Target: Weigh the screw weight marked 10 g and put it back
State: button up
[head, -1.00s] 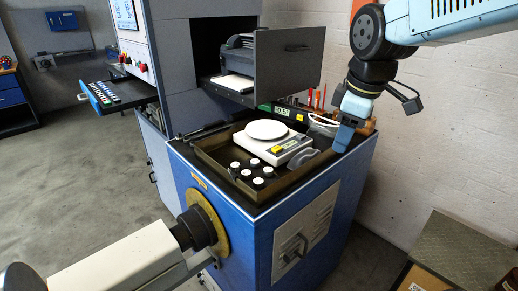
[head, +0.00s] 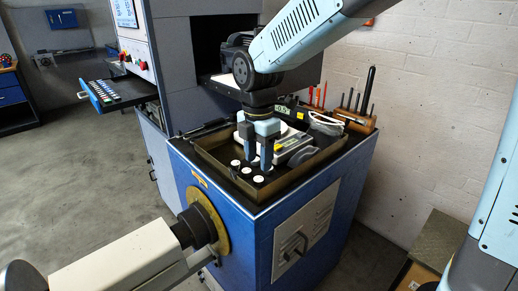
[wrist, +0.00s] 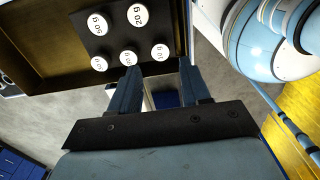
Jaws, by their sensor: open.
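Several screw weights with white tops (wrist: 128,58) stand in a dark holder (wrist: 116,39) in the wrist view. In the head view the weights (head: 258,179) stand in the front left of the tray. My gripper (head: 257,165) points down over the weights' far side, its blue fingers apart. In the wrist view my gripper (wrist: 158,70) is open and empty, its fingertips close to the near row of weights.
The brown tray's rim (head: 216,172) surrounds the scale and weights on the blue cabinet (head: 240,215). A rack of tools (head: 358,122) stands at the back right.

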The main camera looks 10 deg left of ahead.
aim_at(259, 179)
jog(key=shift+f, duration=2.9)
grip_shut()
jog(key=shift+r, duration=2.5)
